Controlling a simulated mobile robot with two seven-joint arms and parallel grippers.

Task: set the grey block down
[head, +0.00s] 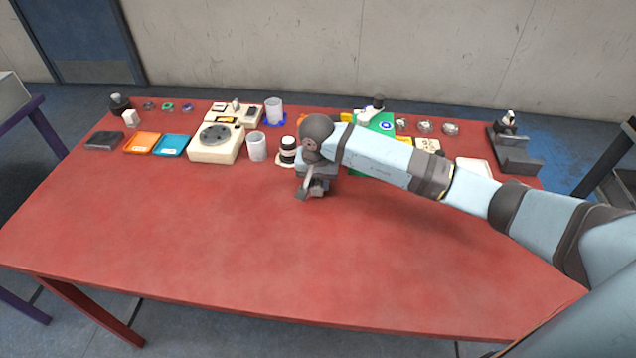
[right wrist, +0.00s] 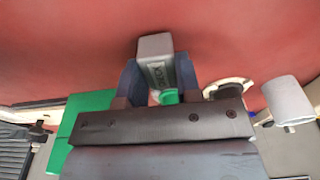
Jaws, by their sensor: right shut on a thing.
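The grey block (right wrist: 157,58), with dark lettering on its side, is between the fingers of my right gripper (right wrist: 152,82) in the right wrist view. The fingers are shut on it, and its far end sticks out past them. In the head view my right gripper (head: 313,188) is over the middle of the red table (head: 250,240), in front of the back row of items. The block is hard to make out there. I cannot tell whether it touches the table. My left gripper is not in view.
A black-and-white bottle (head: 288,150), a grey cup (head: 257,147) and a cream device with a round dial (head: 216,143) stand left of the gripper. Orange (head: 142,143) and blue (head: 172,146) trays lie further left. A grey stand (head: 515,155) is at the right. The front table is clear.

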